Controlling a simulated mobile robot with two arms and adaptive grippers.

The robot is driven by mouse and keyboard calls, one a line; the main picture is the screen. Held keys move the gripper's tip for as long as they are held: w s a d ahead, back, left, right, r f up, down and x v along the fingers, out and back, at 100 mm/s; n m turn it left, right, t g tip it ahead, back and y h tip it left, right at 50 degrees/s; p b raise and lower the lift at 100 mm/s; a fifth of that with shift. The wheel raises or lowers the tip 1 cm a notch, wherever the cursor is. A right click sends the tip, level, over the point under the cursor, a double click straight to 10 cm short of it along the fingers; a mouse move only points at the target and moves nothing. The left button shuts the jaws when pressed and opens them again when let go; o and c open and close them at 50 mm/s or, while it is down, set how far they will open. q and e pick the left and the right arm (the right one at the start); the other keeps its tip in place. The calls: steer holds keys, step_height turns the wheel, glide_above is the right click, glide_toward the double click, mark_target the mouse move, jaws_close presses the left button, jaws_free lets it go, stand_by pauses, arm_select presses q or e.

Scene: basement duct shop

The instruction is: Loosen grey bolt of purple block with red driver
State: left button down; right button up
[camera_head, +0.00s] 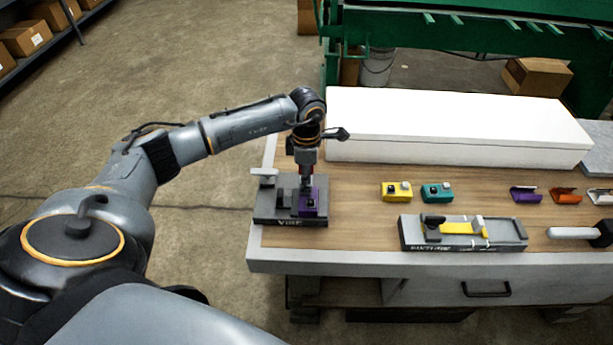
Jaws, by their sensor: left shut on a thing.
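The purple block (311,206) sits in the dark grey vise (268,212) at the left end of the workbench. My left gripper (306,163) points down above the block, shut on the red driver (306,174). The bolt itself is hidden or too small to make out. My right gripper is not in view.
Yellow (396,191) and teal (437,192) blocks stand mid-bench behind a grey fixture (508,236) holding a yellow piece. Purple (526,195) and orange (565,195) bent pieces and a white-handled tool (572,233) lie right. A long white box (450,125) spans the back.

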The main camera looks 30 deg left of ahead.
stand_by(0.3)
arm_select(q)
steer(key=shift+f+b, duration=0.4)
steer(key=shift+b, duration=0.1)
steer(key=shift+f+b, duration=0.5)
steer(key=shift+f, duration=0.05)
stand_by(0.6)
stand_by(0.3)
steer(key=n, duration=0.3)
steer(key=shift+n+p, duration=0.3)
steer(key=shift+n, duration=1.6)
